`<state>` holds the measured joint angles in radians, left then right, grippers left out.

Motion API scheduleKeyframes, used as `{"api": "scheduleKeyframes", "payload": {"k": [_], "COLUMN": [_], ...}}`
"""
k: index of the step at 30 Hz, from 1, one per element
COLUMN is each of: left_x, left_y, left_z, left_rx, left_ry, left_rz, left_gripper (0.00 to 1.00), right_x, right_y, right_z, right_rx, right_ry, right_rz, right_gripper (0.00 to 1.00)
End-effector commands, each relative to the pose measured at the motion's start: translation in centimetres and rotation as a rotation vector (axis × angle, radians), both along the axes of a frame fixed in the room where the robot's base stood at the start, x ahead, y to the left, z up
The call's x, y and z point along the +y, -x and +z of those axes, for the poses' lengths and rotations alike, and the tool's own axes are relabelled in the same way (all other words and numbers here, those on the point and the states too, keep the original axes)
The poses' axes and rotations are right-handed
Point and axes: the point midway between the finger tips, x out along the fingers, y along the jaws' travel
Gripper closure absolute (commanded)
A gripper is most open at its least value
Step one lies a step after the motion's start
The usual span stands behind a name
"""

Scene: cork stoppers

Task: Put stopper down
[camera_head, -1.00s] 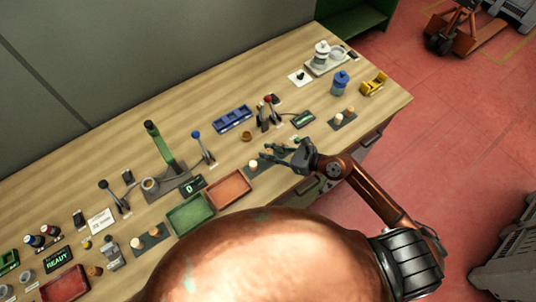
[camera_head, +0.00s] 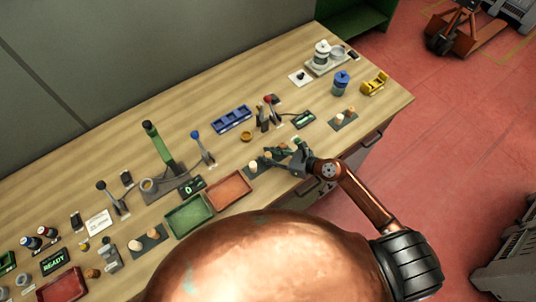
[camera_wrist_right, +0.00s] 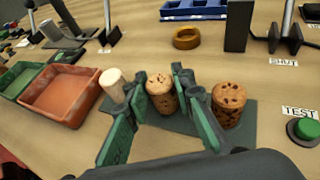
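My right gripper (camera_head: 279,155) is over a dark mat near the front edge of the bench. In the right wrist view its green-padded fingers (camera_wrist_right: 160,84) stand apart on either side of a speckled cork stopper (camera_wrist_right: 160,92). The stopper stands upright on the dark mat (camera_wrist_right: 180,122), with small gaps visible beside it. A pale stopper (camera_wrist_right: 112,84) stands left of the fingers, and it also shows in the head view (camera_head: 253,166). A larger speckled cork (camera_wrist_right: 229,105) stands right of them. My left gripper is not in view.
A red tray (camera_wrist_right: 60,95) and a green tray (camera_wrist_right: 18,76) lie left of the mat. A green button (camera_wrist_right: 306,129) with a TEST label is at the right. A brass ring (camera_wrist_right: 187,38) and lever stands are behind. Bare wood lies between.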

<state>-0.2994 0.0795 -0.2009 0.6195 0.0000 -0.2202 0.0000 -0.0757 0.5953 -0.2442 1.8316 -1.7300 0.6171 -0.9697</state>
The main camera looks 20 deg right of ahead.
Motion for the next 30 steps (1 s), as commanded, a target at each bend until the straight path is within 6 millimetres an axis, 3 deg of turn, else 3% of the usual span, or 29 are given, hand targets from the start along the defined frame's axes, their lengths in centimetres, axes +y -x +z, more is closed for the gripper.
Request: {"api": "scheduleKeyframes", "payload": {"k": [6,17,30], "left_x": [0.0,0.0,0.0], "left_y": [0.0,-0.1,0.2], "left_z": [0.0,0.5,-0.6], "left_rx": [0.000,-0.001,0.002], "left_ry": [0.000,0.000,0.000], "left_rz": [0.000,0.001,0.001], "left_gripper": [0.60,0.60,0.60], "right_x": [0.0,0.0,-5.9], "right_y": [0.0,0.0,5.5], "right_z": [0.1,0.7,3.4], "right_rx": [0.000,-0.001,0.002], "right_ry": [0.000,0.000,0.002], "right_rz": [0.000,-0.001,-0.001], "right_gripper": [0.62,0.62,0.62]}}
